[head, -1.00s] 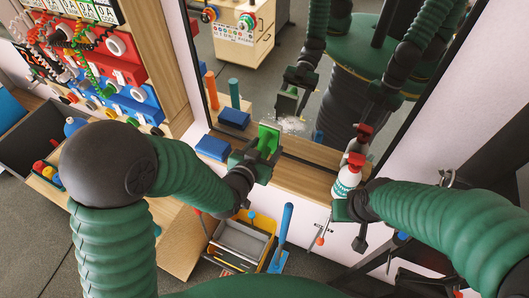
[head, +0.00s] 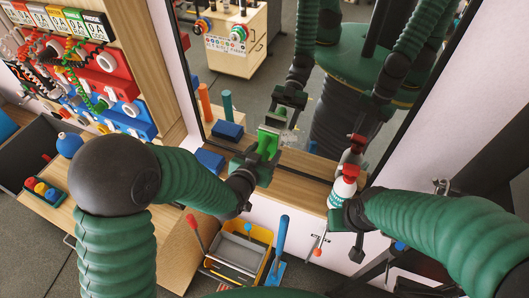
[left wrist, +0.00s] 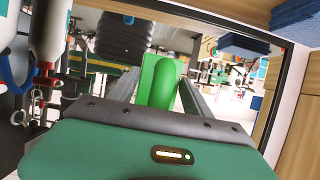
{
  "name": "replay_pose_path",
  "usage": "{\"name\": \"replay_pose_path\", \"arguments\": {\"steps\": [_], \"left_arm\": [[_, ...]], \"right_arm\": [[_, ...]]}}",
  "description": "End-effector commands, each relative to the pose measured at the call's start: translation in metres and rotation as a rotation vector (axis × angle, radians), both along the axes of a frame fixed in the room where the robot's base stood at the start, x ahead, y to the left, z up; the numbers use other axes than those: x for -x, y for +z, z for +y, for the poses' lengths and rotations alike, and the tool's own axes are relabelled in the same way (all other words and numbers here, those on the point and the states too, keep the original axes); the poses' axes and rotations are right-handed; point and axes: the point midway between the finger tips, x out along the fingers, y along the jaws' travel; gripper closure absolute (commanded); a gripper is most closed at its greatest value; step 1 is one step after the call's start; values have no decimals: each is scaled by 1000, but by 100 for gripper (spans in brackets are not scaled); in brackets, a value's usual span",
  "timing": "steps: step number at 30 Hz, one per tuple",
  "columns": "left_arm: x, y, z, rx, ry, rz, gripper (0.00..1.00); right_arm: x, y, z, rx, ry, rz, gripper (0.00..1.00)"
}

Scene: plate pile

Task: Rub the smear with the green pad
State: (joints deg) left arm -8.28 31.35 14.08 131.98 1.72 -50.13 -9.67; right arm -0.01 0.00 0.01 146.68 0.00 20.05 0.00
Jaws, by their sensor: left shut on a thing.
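The green pad (head: 268,143) is held in my left gripper (head: 250,165), in front of a tall mirror (head: 255,100). Its green back and handle (left wrist: 163,82) show between the fingers in the left wrist view. A faint pale smear (head: 289,137) shows on the mirror just right of the pad, partly hidden by it. I cannot tell whether the pad touches the glass. My right gripper (head: 343,208) is shut around a white spray bottle with a red top (head: 344,187), near the mirror's lower right.
A wooden ledge (head: 300,190) runs below the mirror, with a blue block (head: 210,160) at its left. The mirror reflects my arms and a cabinet. A yellow-edged grey tray (head: 240,250) and a blue-handled tool (head: 281,245) are below. A colourful panel (head: 110,85) stands left.

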Motion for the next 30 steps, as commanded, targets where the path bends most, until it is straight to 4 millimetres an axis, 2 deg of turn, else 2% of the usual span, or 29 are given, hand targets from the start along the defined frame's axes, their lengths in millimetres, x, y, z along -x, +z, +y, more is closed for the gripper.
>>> {"name": "replay_pose_path", "arguments": {"steps": [26,30], "left_arm": [[-14,0,-7,0,-1,0,75],[-10,-1,-18,1,-3,-1,75]], "right_arm": [[0,-3,0,0,0,0,64],[0,-6,0,0,0,0,64]]}}
